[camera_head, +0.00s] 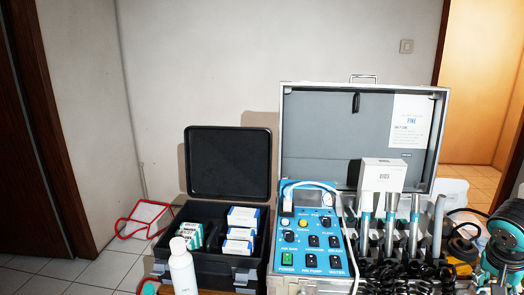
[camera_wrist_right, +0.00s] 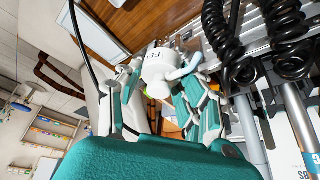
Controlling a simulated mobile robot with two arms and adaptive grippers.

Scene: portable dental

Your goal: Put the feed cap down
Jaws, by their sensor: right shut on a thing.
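The feed cap, seen as a white rounded piece (camera_wrist_right: 157,70), is between the fingers of my right gripper (camera_wrist_right: 160,82) in the right wrist view. The fingers are shut on it, and it is beside the metal edge of the case with the black coiled hoses. Part of the cap is hidden by the fingers. In the head view, teal and black parts at the right edge look like my right arm; the cap cannot be made out there.
An open silver case (camera_head: 283,160) holds a blue control panel (camera_head: 310,243), handpieces and coiled hoses (camera_wrist_right: 285,30). A black case (camera_head: 228,263) with small boxes stands left of it. A white bottle (camera_head: 183,270) stands in front. A red-edged box (camera_head: 145,219) lies on the floor.

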